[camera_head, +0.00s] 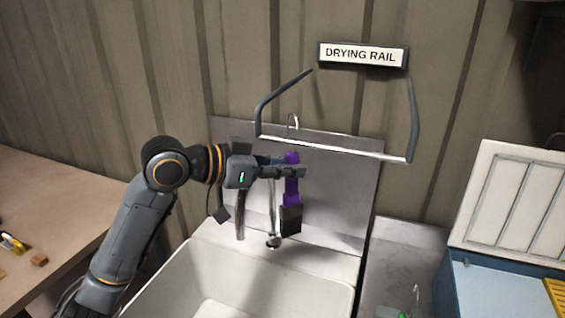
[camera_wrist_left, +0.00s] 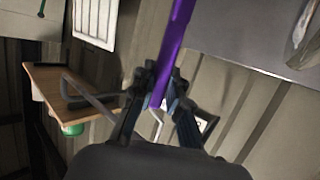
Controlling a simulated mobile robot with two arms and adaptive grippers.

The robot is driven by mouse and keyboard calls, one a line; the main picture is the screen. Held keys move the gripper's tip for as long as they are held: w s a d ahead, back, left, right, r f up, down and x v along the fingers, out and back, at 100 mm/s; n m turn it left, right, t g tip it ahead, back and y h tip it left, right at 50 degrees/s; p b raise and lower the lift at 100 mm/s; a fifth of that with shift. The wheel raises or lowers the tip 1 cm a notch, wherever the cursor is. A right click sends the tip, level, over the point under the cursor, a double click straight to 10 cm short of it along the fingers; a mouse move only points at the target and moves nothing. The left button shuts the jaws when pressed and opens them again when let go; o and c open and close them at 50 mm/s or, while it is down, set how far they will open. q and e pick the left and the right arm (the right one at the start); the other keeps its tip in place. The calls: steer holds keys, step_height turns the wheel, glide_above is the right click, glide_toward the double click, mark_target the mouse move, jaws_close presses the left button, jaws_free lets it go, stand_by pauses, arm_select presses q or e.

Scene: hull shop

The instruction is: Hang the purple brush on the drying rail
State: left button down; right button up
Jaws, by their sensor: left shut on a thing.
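The purple brush (camera_head: 291,194) hangs upright with dark bristles down, in front of the steel backsplash. My left gripper (camera_head: 290,171) is shut on its handle near the top. In the left wrist view the purple handle (camera_wrist_left: 174,45) runs between the fingers of my left gripper (camera_wrist_left: 158,90). The drying rail (camera_head: 335,149) is a silver bar on grey wall arms, just above the gripper. A small silver hook (camera_head: 293,121) shows above the bar, in line with the brush; I cannot tell whether it rests on the bar. My right gripper is not in view.
A "DRYING RAIL" sign (camera_head: 362,55) is on the wall above. A pale sink (camera_head: 215,290) with a tap (camera_head: 272,215) lies below the brush. A wooden bench (camera_head: 50,205) is at the left, and a blue chest with a raised white lid (camera_head: 515,205) at the right.

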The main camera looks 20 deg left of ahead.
mark_target(295, 189)
arm_select(q)
steer(key=shift+s+d+f+b, duration=0.55)
steer(key=shift+d+f+b, duration=0.1)
steer(key=shift+f, duration=0.1)
steer(key=shift+s+d+f+b, duration=0.5)
steer(key=shift+d+f, duration=0.1)
steer(key=shift+f, duration=0.15)
steer(key=c, duration=1.3)
jaws_free()
steer(key=shift+o, duration=0.2)
steer(key=shift+s+a, duration=0.15)
steer(key=v, duration=1.1)
steer(key=shift+s+a, duration=0.2)
steer(key=shift+s, duration=0.05)
steer(key=shift+r, duration=0.15)
